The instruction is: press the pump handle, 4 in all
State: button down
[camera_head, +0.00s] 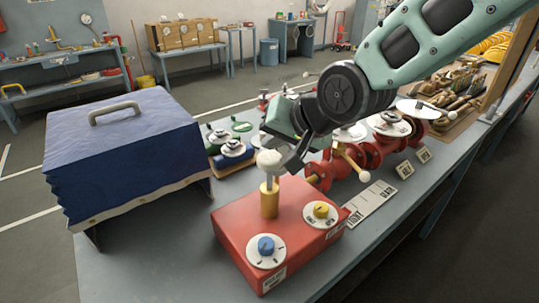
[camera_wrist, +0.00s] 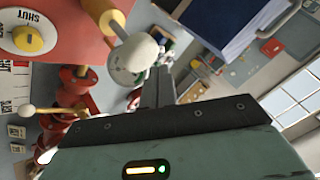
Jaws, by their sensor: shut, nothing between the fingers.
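The pump handle is a pale rounded knob (camera_head: 269,160) on an upright brass-coloured stem (camera_head: 269,199). It stands on a red box (camera_head: 262,230) with a blue dial (camera_head: 266,245) and a yellow dial (camera_head: 321,210). My gripper (camera_head: 292,162) is shut and empty, pointing down just right of the knob at about its height. In the wrist view the shut fingers (camera_wrist: 158,82) show beside the knob (camera_wrist: 133,56). I cannot tell whether they touch it. The arm hides part of the bench behind the box.
A blue covered case (camera_head: 125,150) with a grey handle stands left on the bench. Red pipework (camera_head: 330,172) with a pale-knobbed lever (camera_head: 357,164) lies close to the right of my gripper. Small valves (camera_head: 232,150) stand behind. The front right bench top is mostly clear.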

aim_at(277, 161)
jog(key=shift+f+b, duration=0.4)
jog(key=shift+f, duration=0.05)
jog(key=shift+f+b, duration=1.85)
jog(key=shift+f, duration=0.35)
dwell(1.8)
jog(key=shift+r, duration=0.1)
jog(key=shift+r+p, duration=2.1)
jog(key=shift+r, duration=0.45)
notch_tip(277, 161, up, 5)
jog(key=p, duration=0.4)
jog(key=shift+r, duration=0.1)
